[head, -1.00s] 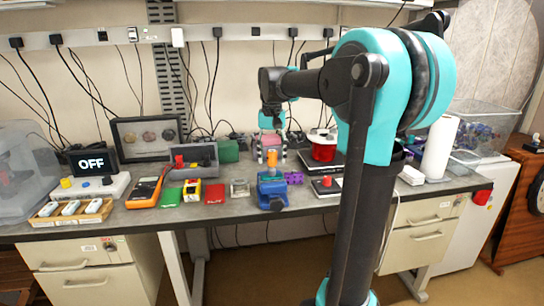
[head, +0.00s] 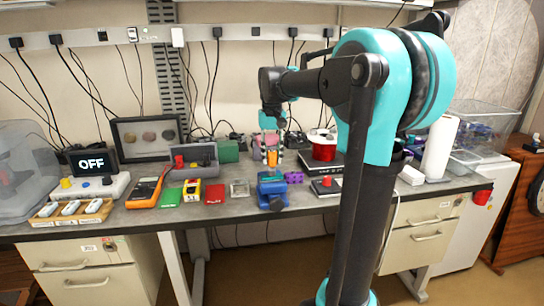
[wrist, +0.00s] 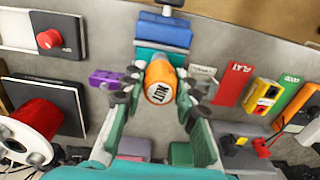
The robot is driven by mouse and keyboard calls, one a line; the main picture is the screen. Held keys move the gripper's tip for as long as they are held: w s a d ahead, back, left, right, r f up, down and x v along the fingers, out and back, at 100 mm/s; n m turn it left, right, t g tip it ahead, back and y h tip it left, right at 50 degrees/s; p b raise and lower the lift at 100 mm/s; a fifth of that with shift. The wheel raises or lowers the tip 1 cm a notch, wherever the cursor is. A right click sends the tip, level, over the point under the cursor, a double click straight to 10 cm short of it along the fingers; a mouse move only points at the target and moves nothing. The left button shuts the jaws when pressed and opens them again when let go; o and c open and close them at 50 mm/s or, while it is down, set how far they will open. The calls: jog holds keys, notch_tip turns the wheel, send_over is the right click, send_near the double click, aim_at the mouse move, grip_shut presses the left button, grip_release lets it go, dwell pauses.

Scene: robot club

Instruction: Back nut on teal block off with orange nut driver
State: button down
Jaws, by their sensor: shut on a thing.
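The orange nut driver (head: 271,158) stands roughly upright at the blue vise (head: 271,190) on the bench. In the wrist view the driver (wrist: 160,82) shows end-on, with its NUT label facing the camera. My gripper (head: 271,154) has its fingers on either side of the driver's handle and is shut on it; the fingers (wrist: 160,88) also show in the wrist view. The teal block (wrist: 145,54) is at the vise (wrist: 163,30), just beyond the driver. The nut and the driver's lower end are hidden beneath the handle.
A purple block (head: 294,178) sits close right of the vise. A small clear-topped tray (head: 239,188), red card (head: 215,194), yellow device (head: 192,190) and green card (head: 171,197) lie to the left.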

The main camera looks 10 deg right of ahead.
jog(key=n, duration=1)
jog(key=c, duration=1.1)
grip_release()
jog(key=m, duration=1.2)
jog(key=shift+m, duration=0.3)
jog(key=shift+c, duration=0.6)
